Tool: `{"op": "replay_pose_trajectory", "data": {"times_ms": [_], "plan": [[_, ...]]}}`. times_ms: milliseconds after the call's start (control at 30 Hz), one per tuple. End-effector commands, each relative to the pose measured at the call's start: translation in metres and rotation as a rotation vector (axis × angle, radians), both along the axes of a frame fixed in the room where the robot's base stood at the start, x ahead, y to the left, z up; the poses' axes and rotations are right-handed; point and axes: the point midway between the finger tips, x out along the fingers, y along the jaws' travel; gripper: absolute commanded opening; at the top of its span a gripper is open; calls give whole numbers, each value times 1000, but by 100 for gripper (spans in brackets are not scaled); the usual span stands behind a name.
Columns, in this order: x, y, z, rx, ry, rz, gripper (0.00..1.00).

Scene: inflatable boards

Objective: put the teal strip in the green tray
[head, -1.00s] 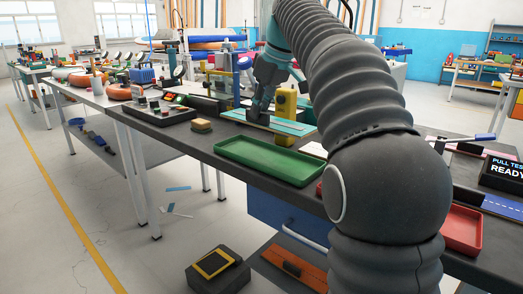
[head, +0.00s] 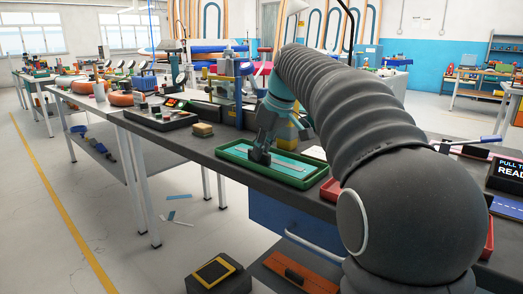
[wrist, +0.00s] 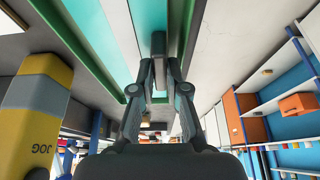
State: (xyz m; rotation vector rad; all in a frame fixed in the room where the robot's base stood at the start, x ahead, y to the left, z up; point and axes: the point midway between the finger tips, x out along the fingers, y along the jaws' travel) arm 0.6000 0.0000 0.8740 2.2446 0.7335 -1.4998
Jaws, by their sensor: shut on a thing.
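The green tray (head: 318,182) lies on the dark workbench and also shows in the wrist view (wrist: 72,40). The teal strip (head: 292,168) lies lengthwise within the tray's outline, low down; I cannot tell whether it touches the floor of the tray. It fills the top of the wrist view (wrist: 112,25). My gripper (head: 260,157) points down over the tray's left part, its jaws (wrist: 159,92) shut on the strip. The fingers hide part of the strip.
A yellow and grey JOG unit (wrist: 35,110) stands close beside the gripper. A sponge-like yellow block (head: 203,130) and a dark tray of parts (head: 160,117) lie to the left. A red tray (head: 330,190) sits right of the green one.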

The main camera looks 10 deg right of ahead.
Motion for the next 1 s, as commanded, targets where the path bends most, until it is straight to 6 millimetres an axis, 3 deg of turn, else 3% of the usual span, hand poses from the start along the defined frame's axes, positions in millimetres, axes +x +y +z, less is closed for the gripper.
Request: {"op": "replay_pose_trajectory", "data": {"times_ms": [167, 200, 300, 667, 833, 1000], "plan": [[0, 0, -2, 0, 0, 0, 0], [0, 0, -3, -1, 1, 0, 16], [0, 0, -2, 0, 0, 0, 39], [0, 0, 2, 0, 0, 0, 39], [-6, -5, 22, 0, -3, -1, 39], [-16, -13, 55, -1, -3, -2, 39]]}}
